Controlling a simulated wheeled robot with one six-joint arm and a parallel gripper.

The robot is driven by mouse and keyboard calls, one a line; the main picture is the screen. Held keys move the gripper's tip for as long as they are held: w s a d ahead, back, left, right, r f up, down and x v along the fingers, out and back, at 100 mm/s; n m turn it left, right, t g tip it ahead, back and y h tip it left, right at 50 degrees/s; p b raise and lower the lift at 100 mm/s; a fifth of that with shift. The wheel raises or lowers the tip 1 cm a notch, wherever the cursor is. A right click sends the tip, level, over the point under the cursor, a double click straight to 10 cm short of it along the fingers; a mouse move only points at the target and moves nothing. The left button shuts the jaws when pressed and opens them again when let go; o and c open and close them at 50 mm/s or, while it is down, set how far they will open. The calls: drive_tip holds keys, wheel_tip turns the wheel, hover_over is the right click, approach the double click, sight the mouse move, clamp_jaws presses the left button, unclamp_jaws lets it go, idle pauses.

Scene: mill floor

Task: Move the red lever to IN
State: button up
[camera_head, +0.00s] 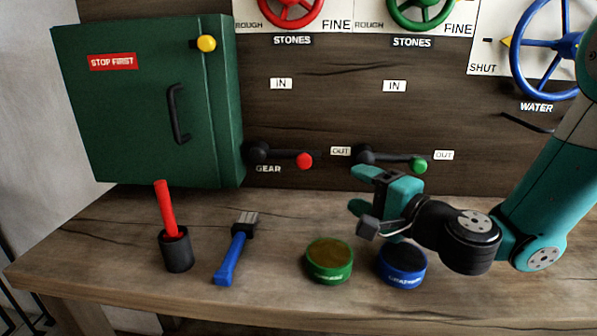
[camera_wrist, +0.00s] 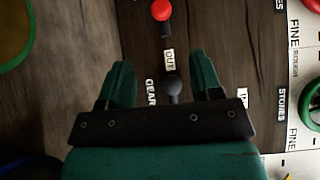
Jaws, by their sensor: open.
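The red lever (camera_head: 304,160) lies about level, its red knob pointing right from a dark pivot, near an OUT label (camera_head: 340,151). An IN label (camera_head: 281,84) is above it on the panel. In the wrist view its red knob (camera_wrist: 161,10) is at the top edge; most of its arm is out of frame. My gripper (camera_head: 359,190) is open and empty, right of and below the red knob and apart from it. In the wrist view my open fingers (camera_wrist: 163,82) frame the dark pivot of the neighbouring lever, with depth unclear.
The green-knobbed lever (camera_head: 419,165) is beside my gripper, also pointing right. A green cabinet (camera_head: 140,130) stands left. On the bench are a red-handled tool (camera_head: 165,208) in a black cup, a blue-handled brush (camera_head: 228,262), a green tin (camera_head: 330,272) and a blue tin (camera_head: 403,276).

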sight(298, 158)
drive_tip(key=p+x, duration=0.4)
drive_tip(key=x, duration=0.4)
drive_tip(key=p+x, duration=0.5)
drive_tip(key=x, duration=0.3)
drive_tip(key=shift+s+r+p, duration=0.1)
drive_tip(key=shift+r+p, duration=0.1)
drive_tip(key=shift+p, duration=0.1)
drive_tip(key=shift+w+a+f, duration=0.1)
drive_tip(key=shift+w+a, duration=0.3)
drive_tip(key=shift+a, duration=0.05)
clamp_jaws()
drive_tip(key=shift+p, duration=0.35)
